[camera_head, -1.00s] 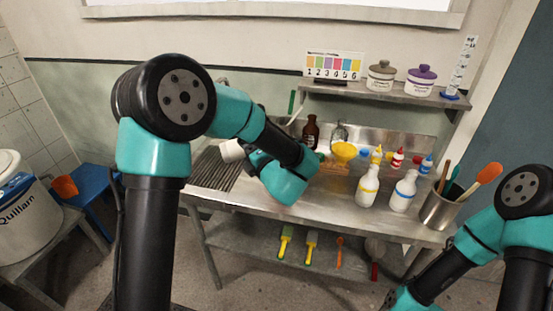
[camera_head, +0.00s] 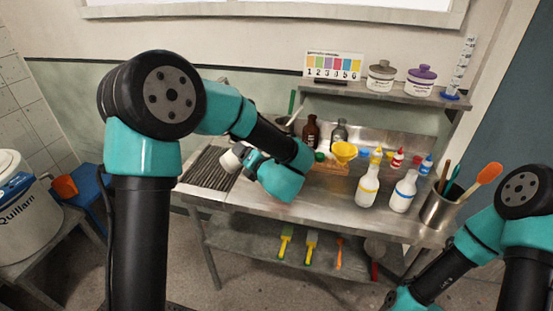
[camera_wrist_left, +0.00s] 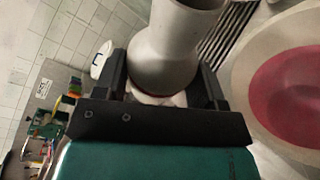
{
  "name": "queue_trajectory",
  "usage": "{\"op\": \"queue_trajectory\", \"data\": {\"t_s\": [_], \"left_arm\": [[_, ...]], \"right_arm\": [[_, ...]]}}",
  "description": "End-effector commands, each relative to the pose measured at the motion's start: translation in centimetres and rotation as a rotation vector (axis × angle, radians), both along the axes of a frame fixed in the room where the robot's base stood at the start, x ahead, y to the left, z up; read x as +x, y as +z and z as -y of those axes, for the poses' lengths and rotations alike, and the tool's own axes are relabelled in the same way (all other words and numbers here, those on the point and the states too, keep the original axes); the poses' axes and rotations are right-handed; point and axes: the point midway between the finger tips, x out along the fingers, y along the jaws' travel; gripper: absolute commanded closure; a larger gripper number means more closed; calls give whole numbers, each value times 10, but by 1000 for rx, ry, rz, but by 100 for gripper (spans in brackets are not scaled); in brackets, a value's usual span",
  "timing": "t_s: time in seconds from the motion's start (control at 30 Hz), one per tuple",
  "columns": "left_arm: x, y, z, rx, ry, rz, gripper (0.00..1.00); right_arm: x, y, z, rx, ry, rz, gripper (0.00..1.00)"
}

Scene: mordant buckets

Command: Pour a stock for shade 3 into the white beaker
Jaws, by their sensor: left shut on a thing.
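My left gripper (camera_wrist_left: 160,95) is shut on a white bottle (camera_wrist_left: 165,60), which has a thin dark red line near the fingers. In the head view the white held thing (camera_head: 232,158) shows above the ribbed drainboard, partly hidden by my arm. A round vessel with a pale rim (camera_wrist_left: 240,85) and a dark red inside (camera_wrist_left: 290,75) is close beside it in the left wrist view. I cannot tell whether it is the white beaker. White bottles with a yellow band (camera_head: 367,187) and a blue band (camera_head: 403,194) stand on the bench. A card (camera_head: 333,66) shows numbered colour swatches. My right gripper is out of view.
Brown (camera_head: 311,131) and grey (camera_head: 339,132) bottles stand at the back, near a yellow funnel (camera_head: 344,151). Small dropper bottles (camera_head: 397,158) and a metal tool pot (camera_head: 438,212) are to the right. Lidded jars (camera_head: 381,77) stand on the shelf. The front middle of the bench is clear.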

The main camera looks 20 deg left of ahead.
Motion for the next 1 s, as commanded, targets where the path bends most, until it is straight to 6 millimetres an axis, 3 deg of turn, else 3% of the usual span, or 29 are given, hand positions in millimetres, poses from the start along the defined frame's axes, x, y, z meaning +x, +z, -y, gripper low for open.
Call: {"op": "queue_trajectory", "data": {"t_s": [0.37,0.8,1.0], "left_arm": [[4,14,6,-290,1,170,68],[-2,-9,-5,-549,-1,315,68],[-4,-9,-10,-683,0,394,68]], "right_arm": [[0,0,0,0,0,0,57],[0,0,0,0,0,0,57],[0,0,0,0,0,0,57]]}}
